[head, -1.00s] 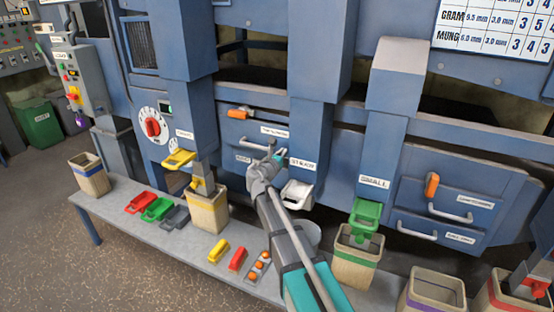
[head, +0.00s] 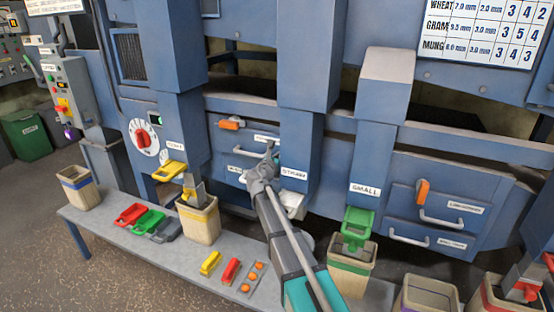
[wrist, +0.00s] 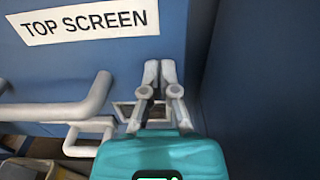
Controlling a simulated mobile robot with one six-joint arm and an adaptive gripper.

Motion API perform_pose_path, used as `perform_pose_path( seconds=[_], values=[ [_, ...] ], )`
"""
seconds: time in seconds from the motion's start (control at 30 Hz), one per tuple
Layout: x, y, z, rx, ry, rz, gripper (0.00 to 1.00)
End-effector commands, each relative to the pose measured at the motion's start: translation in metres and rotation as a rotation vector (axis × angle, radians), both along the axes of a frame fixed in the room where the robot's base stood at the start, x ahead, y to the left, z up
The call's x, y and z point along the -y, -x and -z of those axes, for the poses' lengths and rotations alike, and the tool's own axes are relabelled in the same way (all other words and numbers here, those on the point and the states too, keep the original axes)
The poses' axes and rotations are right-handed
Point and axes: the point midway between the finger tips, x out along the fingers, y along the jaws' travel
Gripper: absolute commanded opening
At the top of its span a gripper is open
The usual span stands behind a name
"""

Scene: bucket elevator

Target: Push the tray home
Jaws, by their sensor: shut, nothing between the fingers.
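The tray is the blue drawer (head: 222,138) labelled TOP SCREEN, left of the middle post in the head view. Its front (wrist: 105,62) fills much of the wrist view, with a grey bar handle (wrist: 60,111) at the left. My gripper (wrist: 160,68) is shut and empty. Its fingertips are at the tray's front, right of the handle and below the label; I cannot tell whether they touch. In the head view my gripper (head: 273,155) partly hides the tray's right end. How far the tray sticks out is unclear.
An orange latch (head: 230,124) lies level above the tray. A lower handle (wrist: 90,140) sits beneath it. A blue post (wrist: 245,90) stands close to the right of my gripper. The bench (head: 150,250) below holds scoops and bins. Another drawer unit (head: 450,190) is at the right.

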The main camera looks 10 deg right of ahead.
Motion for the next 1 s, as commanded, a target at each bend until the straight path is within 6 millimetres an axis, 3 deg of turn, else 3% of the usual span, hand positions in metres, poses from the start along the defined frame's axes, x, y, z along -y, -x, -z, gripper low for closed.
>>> perform_pose_path(
  seconds=[0.03,0.13,0.57,0.77,1.0],
  values=[
    [0.005,-0.011,0.000,0.000,0.000,0.002,0.00],
    [0.011,-0.019,0.000,0.000,0.000,0.001,0.00],
    [0.013,-0.021,-0.001,0.000,0.005,0.002,0.00],
    [0.009,-0.016,-0.001,0.000,0.005,0.003,0.00],
    [-0.007,0.004,-0.001,0.001,0.001,0.000,0.00]
  ],
)
